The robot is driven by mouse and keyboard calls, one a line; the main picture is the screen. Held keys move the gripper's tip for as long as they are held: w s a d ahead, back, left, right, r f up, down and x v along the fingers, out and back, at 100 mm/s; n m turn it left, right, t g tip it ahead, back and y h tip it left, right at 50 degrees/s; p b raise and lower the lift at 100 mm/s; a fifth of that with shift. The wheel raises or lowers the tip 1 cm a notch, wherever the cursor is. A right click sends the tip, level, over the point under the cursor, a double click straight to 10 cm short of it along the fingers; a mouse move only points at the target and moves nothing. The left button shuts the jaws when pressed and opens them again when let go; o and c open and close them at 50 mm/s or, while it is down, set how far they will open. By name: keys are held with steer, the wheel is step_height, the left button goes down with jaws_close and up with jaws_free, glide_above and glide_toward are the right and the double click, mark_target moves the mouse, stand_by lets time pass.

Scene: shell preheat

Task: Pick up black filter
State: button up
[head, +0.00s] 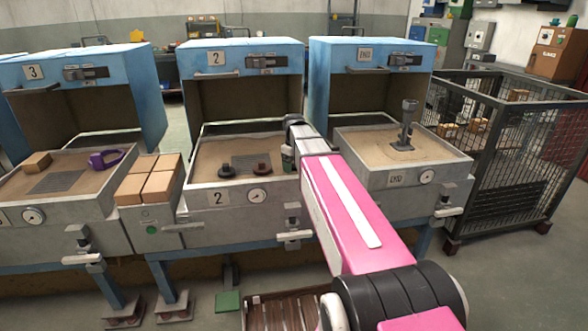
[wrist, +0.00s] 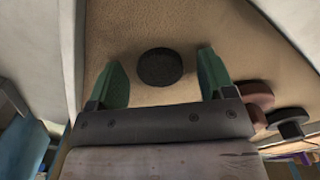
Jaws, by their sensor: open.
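The black filter, a round dark disc (wrist: 160,67), lies on the tan sand in the wrist view. My gripper (wrist: 162,76) is open, with one green finger on each side of the disc and a gap on both sides. In the head view my gripper (head: 289,158) is over the right side of the sand tray of unit 2 (head: 215,200). The disc is hidden there behind my gripper and arm.
A brown round piece (head: 261,168) and a dark knobbed piece (head: 227,170) lie in the same tray, left of my gripper. Tan bricks (head: 148,187) stand between the trays. The right tray (head: 372,178) holds a grey upright part (head: 405,128). A wire cage (head: 500,165) stands at right.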

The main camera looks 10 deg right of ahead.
steer(key=c, duration=1)
steer(key=shift+r, duration=0.15)
